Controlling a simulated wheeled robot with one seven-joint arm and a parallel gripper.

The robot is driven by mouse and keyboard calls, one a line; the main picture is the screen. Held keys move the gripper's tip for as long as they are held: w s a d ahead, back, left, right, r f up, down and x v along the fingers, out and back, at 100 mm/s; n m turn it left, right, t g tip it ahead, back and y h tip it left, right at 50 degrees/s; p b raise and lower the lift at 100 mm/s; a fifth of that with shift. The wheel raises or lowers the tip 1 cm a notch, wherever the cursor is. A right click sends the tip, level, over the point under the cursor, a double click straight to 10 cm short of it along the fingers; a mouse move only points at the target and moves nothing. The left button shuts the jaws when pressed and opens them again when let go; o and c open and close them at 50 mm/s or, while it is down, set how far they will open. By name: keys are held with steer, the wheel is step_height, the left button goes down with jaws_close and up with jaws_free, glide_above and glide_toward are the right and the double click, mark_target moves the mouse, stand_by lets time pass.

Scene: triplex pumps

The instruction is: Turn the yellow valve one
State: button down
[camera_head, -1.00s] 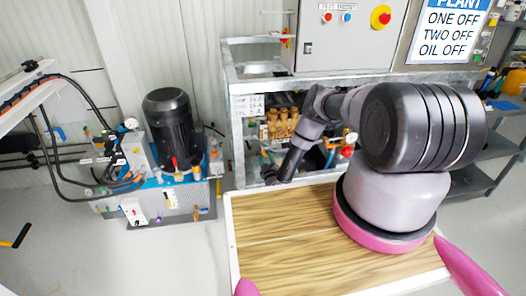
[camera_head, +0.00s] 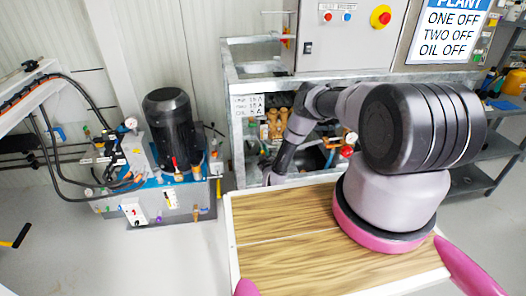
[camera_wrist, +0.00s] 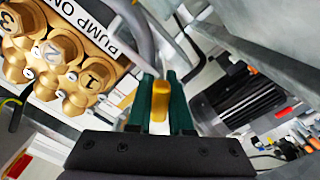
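The yellow valve (camera_wrist: 160,101) shows in the wrist view as an upright yellow handle between the two dark green fingers of my gripper (camera_wrist: 161,95). The fingers lie along both sides of the handle with no clear gap, so my gripper looks shut on it. The valve's lower end and its pipe are hidden. In the head view my gripper (camera_head: 268,176) is small and dark at the left front of the metal pump frame, and the yellow valve cannot be made out there.
Brass pump caps (camera_wrist: 62,50) marked 1, 2 and 3 stand left of my gripper. A grey hose passes just above it. A black motor (camera_head: 170,125) on a blue-topped unit stands to the left. A grey control box (camera_head: 343,40) sits above the frame.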

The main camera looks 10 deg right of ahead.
steer(key=shift+m, duration=4)
steer(key=c, duration=0.8)
jaws_free()
steer(key=s, duration=1.1)
